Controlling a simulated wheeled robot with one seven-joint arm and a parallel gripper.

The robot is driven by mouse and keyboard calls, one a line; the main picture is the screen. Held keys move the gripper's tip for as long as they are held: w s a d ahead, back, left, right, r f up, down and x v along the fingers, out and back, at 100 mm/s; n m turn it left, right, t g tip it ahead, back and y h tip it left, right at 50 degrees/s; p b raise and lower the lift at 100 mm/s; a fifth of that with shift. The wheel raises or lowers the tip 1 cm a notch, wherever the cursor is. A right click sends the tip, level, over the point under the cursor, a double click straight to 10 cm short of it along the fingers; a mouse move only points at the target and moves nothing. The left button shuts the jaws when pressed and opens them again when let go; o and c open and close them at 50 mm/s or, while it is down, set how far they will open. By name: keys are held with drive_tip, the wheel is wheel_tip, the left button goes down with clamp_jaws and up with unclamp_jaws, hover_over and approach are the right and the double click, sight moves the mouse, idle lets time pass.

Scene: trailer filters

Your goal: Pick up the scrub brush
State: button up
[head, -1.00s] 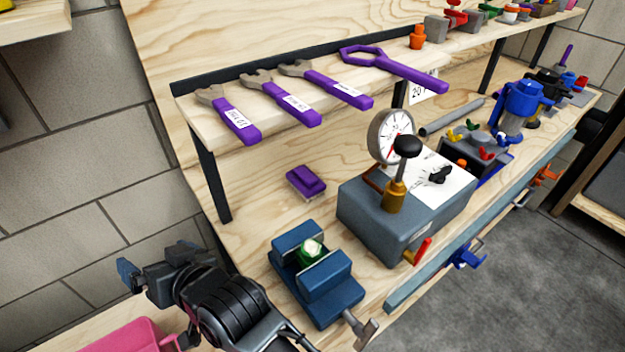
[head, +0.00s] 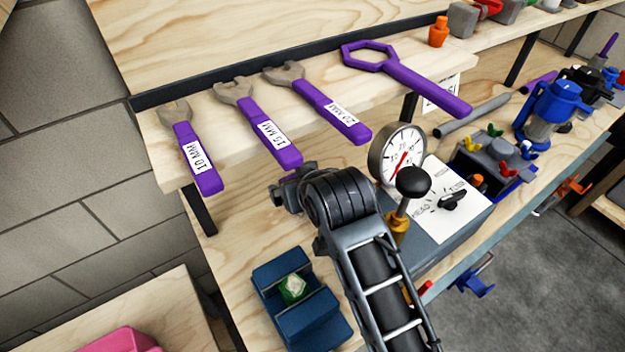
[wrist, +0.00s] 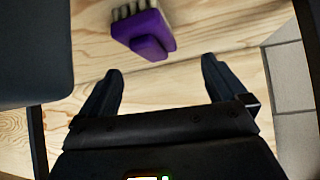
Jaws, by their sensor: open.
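The scrub brush is a small purple block with a raised grip and pale bristles. In the wrist view the scrub brush (wrist: 143,35) lies on the wooden bench, beyond my fingertips and roughly between their lines. My gripper (wrist: 160,72) is open and empty, with its two dark fingers apart and not touching the brush. In the head view my gripper (head: 285,188) is over the bench under the wrench shelf, and my arm hides the brush.
Purple wrenches (head: 262,122) lie on the shelf (head: 225,170) above the bench. A blue vise (head: 310,325) holding a green piece stands in front. A grey box with a gauge (head: 400,155) and black-knobbed lever is to the right. A dark grey surface (wrist: 35,50) borders the wrist view's left.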

drive_tip(key=shift+d+x, duration=0.25)
drive_tip(key=shift+x, duration=0.95)
drive_tip(key=shift+p+x, duration=0.3)
drive_tip(key=shift+x, duration=2.4)
drive_tip(key=shift+s+d+f, duration=0.1)
drive_tip(key=c, duration=1.2)
drive_tip(key=shift+c, duration=0.3)
